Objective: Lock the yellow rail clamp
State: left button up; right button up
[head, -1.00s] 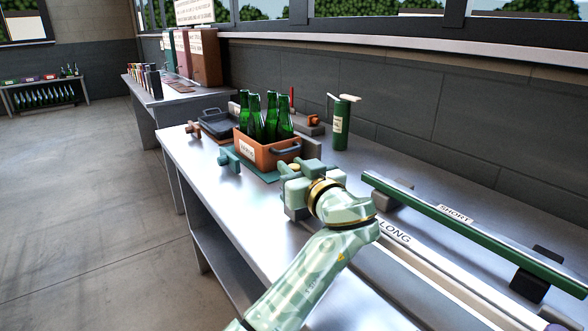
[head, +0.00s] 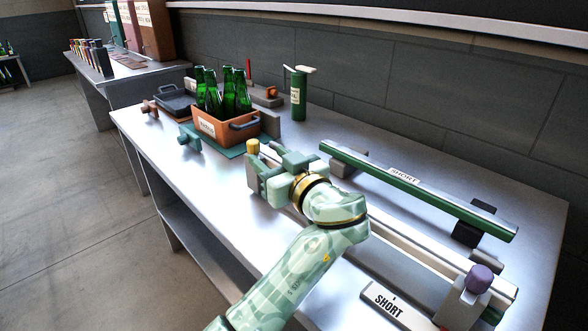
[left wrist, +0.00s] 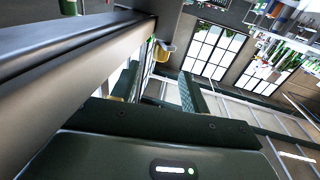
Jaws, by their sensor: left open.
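The yellow rail clamp shows as a yellow knob (head: 252,147) on a grey block at the far end of the pale rail (head: 425,243). The knob also shows in the left wrist view (left wrist: 163,51), beyond my fingers. My left gripper (head: 274,165) is open beside the clamp, low over the rail's far end. It partly hides the block and the rail. I see nothing held between its fingers, and cannot tell whether a finger touches the clamp. My right gripper is not in view.
A green-sided bar (head: 415,188) runs behind the rail. An orange crate (head: 212,129) of green bottles and a green cylinder (head: 298,95) stand farther back. The bench front is clear.

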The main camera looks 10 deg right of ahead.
pick_arm(q)
jog(key=p+v, duration=0.2)
jog(key=v, duration=0.6)
jog(key=shift+s, duration=0.25)
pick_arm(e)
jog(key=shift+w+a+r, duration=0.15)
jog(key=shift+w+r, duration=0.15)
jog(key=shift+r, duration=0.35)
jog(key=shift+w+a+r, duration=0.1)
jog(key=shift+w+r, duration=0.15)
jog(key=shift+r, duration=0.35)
pick_arm(q)
jog(key=shift+f, duration=0.1)
